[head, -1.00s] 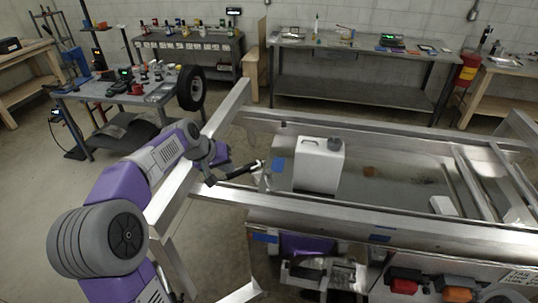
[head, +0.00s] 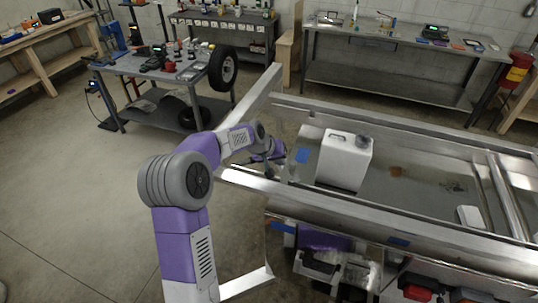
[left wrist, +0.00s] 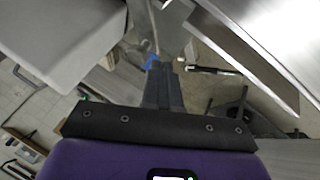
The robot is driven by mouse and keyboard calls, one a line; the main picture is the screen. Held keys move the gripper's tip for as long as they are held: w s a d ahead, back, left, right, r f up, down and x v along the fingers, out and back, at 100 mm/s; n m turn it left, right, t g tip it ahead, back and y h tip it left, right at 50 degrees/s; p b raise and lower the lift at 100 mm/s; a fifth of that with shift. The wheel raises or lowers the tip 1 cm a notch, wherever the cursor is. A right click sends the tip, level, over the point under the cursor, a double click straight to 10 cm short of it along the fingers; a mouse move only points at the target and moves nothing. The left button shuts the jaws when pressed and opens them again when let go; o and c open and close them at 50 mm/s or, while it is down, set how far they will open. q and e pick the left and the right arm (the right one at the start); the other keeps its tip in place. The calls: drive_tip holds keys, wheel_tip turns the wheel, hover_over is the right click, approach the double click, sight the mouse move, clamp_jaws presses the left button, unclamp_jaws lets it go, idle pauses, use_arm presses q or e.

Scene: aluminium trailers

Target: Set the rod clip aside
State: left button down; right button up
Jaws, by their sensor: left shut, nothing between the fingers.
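My left gripper (head: 277,156) reaches over the near left corner of the trailer frame, beside the white tank. In the left wrist view its dark fingers (left wrist: 160,68) are shut together with nothing between them. A thin black rod-like piece (left wrist: 211,71) with a pale end lies just right of the fingertips there, apart from them. I cannot tell whether it is the rod clip or bears it. No clip can be made out clearly in the head view, where my arm covers part of that corner. My right gripper is not seen.
The white tank (head: 345,160) stands inside the aluminium trailer frame (head: 400,232), close to my left gripper. A grey table with tools (head: 150,82) and a wheel (head: 222,69) stand behind left. Open floor (head: 75,190) lies left of my arm.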

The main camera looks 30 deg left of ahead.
use_arm(q)
drive_tip(key=shift+w+d+f, duration=0.15)
drive_tip(key=shift+w+d, duration=0.2)
drive_tip(key=shift+d, duration=0.05)
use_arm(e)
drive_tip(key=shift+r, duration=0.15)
